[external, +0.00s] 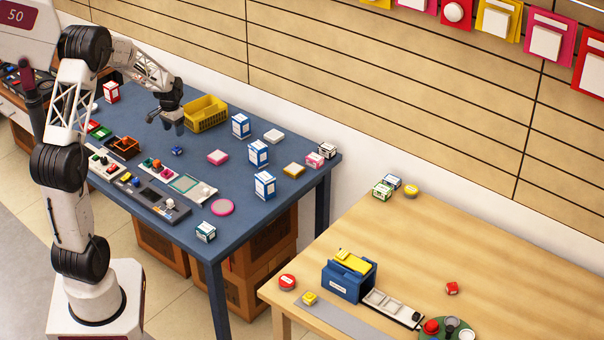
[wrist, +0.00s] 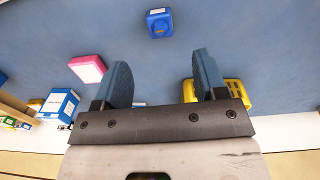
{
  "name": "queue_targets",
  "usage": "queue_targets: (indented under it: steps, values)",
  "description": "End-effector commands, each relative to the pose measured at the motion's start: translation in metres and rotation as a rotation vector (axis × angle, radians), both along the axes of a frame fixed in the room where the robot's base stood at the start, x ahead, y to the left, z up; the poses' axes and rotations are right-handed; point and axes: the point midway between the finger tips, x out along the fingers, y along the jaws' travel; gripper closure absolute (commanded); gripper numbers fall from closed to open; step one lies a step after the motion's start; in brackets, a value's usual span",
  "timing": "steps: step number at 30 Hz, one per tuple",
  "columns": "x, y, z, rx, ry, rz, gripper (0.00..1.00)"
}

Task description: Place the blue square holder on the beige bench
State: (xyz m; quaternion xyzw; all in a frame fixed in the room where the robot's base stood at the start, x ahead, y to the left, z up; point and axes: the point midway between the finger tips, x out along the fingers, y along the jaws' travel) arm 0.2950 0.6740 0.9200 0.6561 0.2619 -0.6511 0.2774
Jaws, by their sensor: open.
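The small blue square holder (external: 177,151) lies on the blue table, below and a little right of my gripper in the external view. In the wrist view the blue holder (wrist: 159,23) is near the top edge, beyond the fingertips and apart from them. My gripper (external: 174,128) hangs above the blue table; in the wrist view my gripper (wrist: 161,75) has its two fingers wide apart with nothing between them. The beige bench (external: 500,250) stands at the lower right of the external view, apart from the blue table.
A yellow basket (external: 206,114), several white-and-blue boxes (external: 258,153), a pink block (external: 218,157) and trays (external: 159,170) surround the holder. The bench carries a blue bin (external: 348,278), a white tray (external: 393,308) and small items. Its middle is mostly clear.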

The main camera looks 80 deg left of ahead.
Motion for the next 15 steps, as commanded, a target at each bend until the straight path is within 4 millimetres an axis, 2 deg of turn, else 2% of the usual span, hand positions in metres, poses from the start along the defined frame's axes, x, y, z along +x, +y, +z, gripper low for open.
queue_targets:
  steps: [10, 15]
  values:
    - [0.0004, -0.0008, -0.0009, 0.002, 0.005, -0.02, 0.34]
    - [0.0012, -0.0042, -0.0029, 0.016, 0.037, -0.146, 0.34]
